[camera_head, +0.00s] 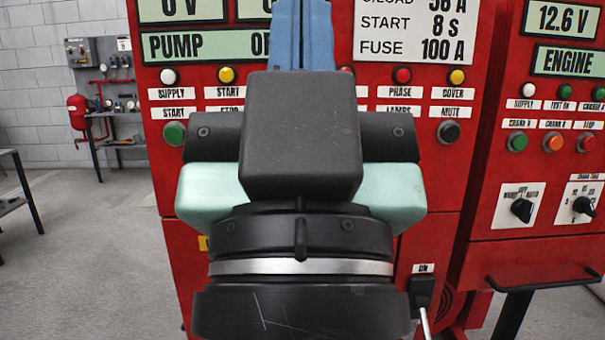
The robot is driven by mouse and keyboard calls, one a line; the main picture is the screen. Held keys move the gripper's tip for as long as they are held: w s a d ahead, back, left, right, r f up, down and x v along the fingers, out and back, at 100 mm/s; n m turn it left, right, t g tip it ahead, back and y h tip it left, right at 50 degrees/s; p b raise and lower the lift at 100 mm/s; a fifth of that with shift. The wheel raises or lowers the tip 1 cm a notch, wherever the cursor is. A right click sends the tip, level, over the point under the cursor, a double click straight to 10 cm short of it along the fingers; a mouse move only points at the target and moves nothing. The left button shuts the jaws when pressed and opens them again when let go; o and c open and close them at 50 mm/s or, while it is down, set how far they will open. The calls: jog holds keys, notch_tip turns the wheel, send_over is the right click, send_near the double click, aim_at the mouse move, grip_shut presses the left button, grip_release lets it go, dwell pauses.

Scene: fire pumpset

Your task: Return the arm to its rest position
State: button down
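My gripper (301,135) and wrist fill the middle of the head view, seen from behind, in front of the red pump panel (445,195). A black block hides most of what lies beyond it. Pale green parts show on both sides, above a black wrist with a silver ring. A blue upright part (303,35) rises above the block, and I cannot tell whether it belongs to my gripper. The fingertips cannot be made out, nor whether they hold anything or touch the panel.
The red engine panel (550,225) stands at the right, with two rotary switches and a black handle bar (545,280) sticking out below. A black lever switch (422,293) sits low on the pump panel. The floor (85,260) at the left is open, beside a table edge (15,190).

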notch_tip(320, 180, up, 25)
jog(key=p, duration=2.2)
jog(key=shift+w+p, duration=0.2)
jog(key=shift+p, duration=0.1)
